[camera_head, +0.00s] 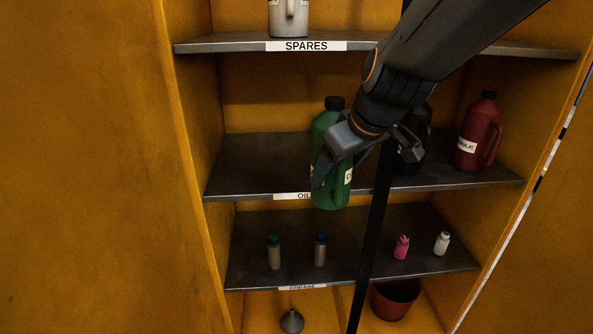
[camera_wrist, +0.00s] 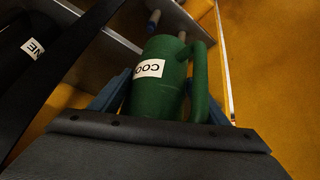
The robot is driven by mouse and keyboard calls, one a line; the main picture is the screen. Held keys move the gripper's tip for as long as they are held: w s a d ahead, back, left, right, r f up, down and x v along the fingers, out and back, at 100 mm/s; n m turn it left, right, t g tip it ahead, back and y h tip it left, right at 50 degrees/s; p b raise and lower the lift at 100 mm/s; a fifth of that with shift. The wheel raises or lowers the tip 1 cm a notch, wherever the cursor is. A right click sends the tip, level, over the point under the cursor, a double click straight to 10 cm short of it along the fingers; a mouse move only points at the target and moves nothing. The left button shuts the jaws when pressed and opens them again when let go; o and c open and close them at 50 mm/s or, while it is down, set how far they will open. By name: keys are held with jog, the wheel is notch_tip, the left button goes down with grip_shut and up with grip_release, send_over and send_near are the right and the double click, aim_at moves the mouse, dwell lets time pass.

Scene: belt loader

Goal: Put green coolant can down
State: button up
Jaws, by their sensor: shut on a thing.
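The green coolant can (camera_head: 327,188) is upright with a dark cap, in front of the middle shelf (camera_head: 260,165) marked with a partly hidden "OIL" label. My gripper (camera_head: 335,160) is shut on the can around its body. The can's lower end overlaps the shelf's front edge in the head view, and I cannot tell whether it touches the shelf. In the wrist view the can (camera_wrist: 160,95) lies between the two fingers, with its handle on the right and a white label reading "COO" showing.
A red hydraulic can (camera_head: 481,135) stands at the right of the middle shelf. A black can (camera_head: 417,130) is partly hidden behind my gripper. Small bottles (camera_head: 320,250) stand on the shelf below. A grey can (camera_head: 289,18) stands on the spares shelf. The middle shelf's left part is clear.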

jog(key=shift+w+a+f+p, duration=0.4)
jog(key=shift+w+a+p, duration=0.6)
jog(key=shift+w, duration=1.85)
jog(key=shift+w+a+f+p, duration=0.45)
jog(key=shift+w+a+p, duration=0.5)
jog(key=shift+w, duration=1.9)
jog(key=shift+w+a+f+p, duration=0.4)
jog(key=shift+w+a+p, duration=0.55)
jog(key=shift+w, duration=1.9)
jog(key=shift+a+f, duration=0.1)
jog(key=o, duration=2)
jog(key=shift+s, duration=0.1)
jog(key=shift+c, duration=0.2)
